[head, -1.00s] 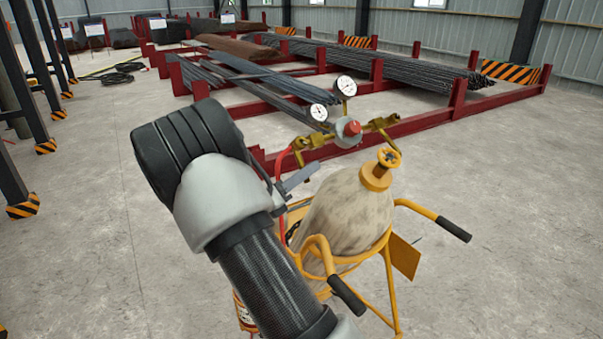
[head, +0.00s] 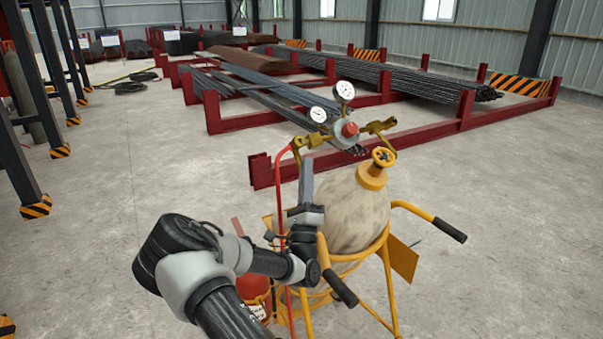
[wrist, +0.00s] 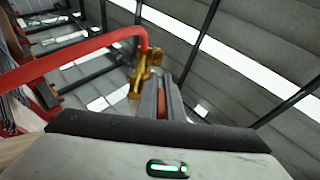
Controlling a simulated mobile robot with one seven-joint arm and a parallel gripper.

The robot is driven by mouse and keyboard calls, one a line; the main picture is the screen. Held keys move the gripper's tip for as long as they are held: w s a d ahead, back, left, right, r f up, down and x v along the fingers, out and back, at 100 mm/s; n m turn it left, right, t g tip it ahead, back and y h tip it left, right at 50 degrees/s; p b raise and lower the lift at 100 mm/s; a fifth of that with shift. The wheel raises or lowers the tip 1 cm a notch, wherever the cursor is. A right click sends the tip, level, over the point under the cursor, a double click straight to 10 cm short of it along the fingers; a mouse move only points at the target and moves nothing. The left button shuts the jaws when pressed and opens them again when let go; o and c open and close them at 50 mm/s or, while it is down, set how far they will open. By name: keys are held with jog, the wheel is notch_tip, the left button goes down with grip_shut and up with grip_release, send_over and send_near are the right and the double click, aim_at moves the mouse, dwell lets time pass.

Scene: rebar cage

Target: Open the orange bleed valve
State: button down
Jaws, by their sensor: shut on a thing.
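The gauge and regulator assembly (head: 345,130) sits above a dusty gas cylinder (head: 345,212), with brass fittings (head: 299,145) on its left side. My gripper (head: 306,165) points up just below these fittings, left of the cylinder. In the wrist view its two grey fingers (wrist: 163,88) are closed on a narrow orange-red piece (wrist: 162,106), which looks like the orange bleed valve's handle; the fingers hide most of it. A brass fitting (wrist: 146,72) is just beyond, at the end of a red hose (wrist: 75,60). I cannot tell how far the handle is turned.
The yellow cart's black-gripped handles (head: 448,228) stick out right and front. A red extinguisher (head: 254,290) stands low beside my arm. Red racks (head: 400,128) with rebar lie behind.

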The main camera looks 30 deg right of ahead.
jog(key=n+t+y, duration=0.2)
jog(key=n+y, duration=0.1)
jog(key=shift+f+y, duration=0.1)
jog(key=shift+y, duration=0.2)
jog(key=shift+n+t+y, duration=0.5)
jog(key=shift+n+y, duration=0.1)
jog(key=shift+y, duration=0.3)
jog(key=c, duration=2.2)
grip_release()
